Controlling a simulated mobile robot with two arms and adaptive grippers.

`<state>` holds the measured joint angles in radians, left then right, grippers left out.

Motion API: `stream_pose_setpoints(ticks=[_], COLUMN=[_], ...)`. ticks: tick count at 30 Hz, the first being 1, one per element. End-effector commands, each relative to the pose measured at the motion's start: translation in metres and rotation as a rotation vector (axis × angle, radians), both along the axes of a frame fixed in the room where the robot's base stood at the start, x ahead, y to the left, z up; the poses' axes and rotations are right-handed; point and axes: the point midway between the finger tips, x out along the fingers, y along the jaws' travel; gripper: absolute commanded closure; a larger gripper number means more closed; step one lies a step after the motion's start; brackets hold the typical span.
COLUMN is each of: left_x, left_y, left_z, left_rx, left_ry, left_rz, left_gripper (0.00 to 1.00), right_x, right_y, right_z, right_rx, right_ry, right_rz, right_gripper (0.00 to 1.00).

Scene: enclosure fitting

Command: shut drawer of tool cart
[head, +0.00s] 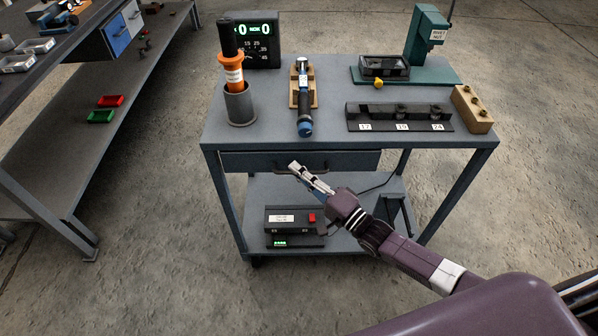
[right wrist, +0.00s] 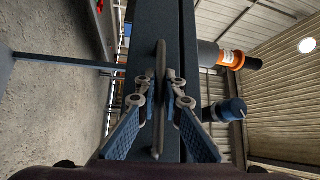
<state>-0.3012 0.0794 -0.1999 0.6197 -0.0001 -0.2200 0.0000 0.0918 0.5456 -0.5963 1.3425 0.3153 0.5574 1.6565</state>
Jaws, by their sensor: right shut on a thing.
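The tool cart (head: 275,140) stands in the middle of the head view. Its drawer (head: 350,160) sits under the worktop, and its front looks close to the worktop's front edge; I cannot tell whether a small gap is left. The drawer has a dark bar handle (head: 318,173), which also runs lengthwise through the right wrist view (right wrist: 159,60). My right gripper (head: 294,167) reaches in from the lower right and is shut on the handle. In the right wrist view its fingers (right wrist: 159,82) lie on both sides of the bar. My left gripper is not in view.
The worktop carries an orange-banded tool in a cup (head: 240,105), a blue-tipped tool (head: 304,115), a socket rack (head: 400,117), a wooden block (head: 472,108) and a green press (head: 425,40). A dark box (head: 293,219) sits on the lower shelf. A workbench (head: 90,130) stands left.

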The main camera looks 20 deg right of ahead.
Motion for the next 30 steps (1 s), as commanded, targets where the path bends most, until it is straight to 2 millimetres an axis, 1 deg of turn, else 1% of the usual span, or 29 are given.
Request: stream_pose_setpoints(ticks=[1, 3, 10, 12, 15, 17, 20, 24, 30], left_x=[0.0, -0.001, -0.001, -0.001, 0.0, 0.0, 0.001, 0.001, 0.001], left_y=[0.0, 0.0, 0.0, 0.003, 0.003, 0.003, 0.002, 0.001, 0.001], left_z=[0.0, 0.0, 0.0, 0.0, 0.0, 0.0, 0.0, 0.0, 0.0], left_rx=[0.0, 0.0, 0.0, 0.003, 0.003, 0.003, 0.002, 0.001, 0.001], left_ry=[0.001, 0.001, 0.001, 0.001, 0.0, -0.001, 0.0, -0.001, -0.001], left_rz=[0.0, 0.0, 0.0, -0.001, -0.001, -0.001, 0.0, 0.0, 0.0], left_gripper=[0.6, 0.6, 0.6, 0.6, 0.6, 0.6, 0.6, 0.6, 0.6], right_x=[0.004, 0.003, 0.003, 0.002, -0.002, -0.008, -0.024, -0.051, -0.084], right_y=[-0.004, -0.004, -0.003, -0.003, -0.005, -0.008, -0.017, -0.032, -0.051], right_z=[0.003, 0.003, 0.003, 0.003, 0.001, -0.001, -0.003, -0.009, -0.013], right_rx=[0.0, 0.0, 0.001, 0.001, 0.001, 0.0, -0.001, -0.003, -0.002], right_ry=[-0.004, -0.004, -0.004, -0.004, -0.002, -0.001, 0.001, 0.004, 0.002], right_rz=[-0.008, -0.007, -0.006, -0.005, -0.005, -0.005, -0.004, -0.004, -0.004], right_gripper=[0.9, 0.85, 0.85, 0.85, 0.85, 0.85, 0.85, 0.85, 0.85])
